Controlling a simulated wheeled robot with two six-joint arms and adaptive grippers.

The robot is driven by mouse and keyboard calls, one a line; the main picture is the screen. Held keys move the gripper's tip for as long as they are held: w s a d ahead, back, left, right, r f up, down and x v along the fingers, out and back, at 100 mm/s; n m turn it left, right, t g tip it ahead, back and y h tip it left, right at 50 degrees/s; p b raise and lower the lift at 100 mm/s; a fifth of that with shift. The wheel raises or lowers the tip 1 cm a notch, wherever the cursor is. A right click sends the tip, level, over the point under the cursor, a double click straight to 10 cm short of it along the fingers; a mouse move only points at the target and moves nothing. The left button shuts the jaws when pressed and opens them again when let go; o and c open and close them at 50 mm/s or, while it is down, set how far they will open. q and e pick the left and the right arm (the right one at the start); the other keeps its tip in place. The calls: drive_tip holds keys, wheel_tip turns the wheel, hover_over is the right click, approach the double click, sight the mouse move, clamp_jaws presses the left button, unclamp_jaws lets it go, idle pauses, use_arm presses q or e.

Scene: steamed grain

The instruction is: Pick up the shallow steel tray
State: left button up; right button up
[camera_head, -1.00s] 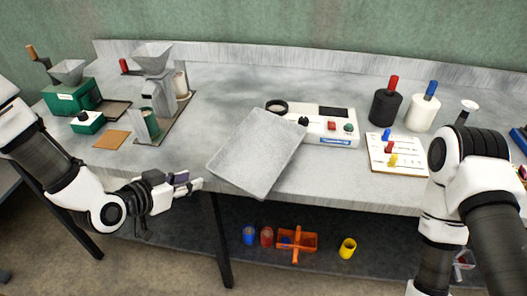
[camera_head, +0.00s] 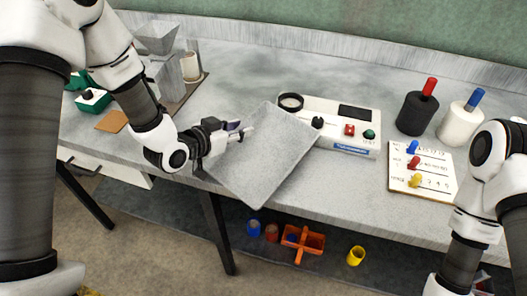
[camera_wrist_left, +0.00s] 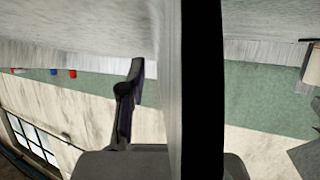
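The shallow steel tray (camera_head: 263,165) is a flat grey, roughly square piece at the table's front, tilted and reaching past the front edge. My left gripper (camera_head: 243,132) is at the tray's upper left side, with its fingertips by the rim. In the left wrist view, one dark finger (camera_wrist_left: 130,100) stands apart from a tall grey surface (camera_wrist_left: 166,85), probably the tray, with a black strip beside it. The other finger cannot be made out there. The left gripper looks open. My right arm shows at the right, but its gripper is not in view.
A white control box (camera_head: 345,140) with a black ring (camera_head: 290,102) stands just behind the tray. A board with colored pegs (camera_head: 420,178) and black (camera_head: 416,115) and white (camera_head: 459,125) cylinders are to the right. A grinder (camera_head: 160,65) stands back left. An orange caddy (camera_head: 302,243) is below.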

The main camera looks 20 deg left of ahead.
use_arm(q)
drive_tip(key=shift+s+a+r, duration=0.1)
drive_tip(key=shift+s, duration=0.05)
clamp_jaws()
drive_tip(key=shift+r, duration=0.15)
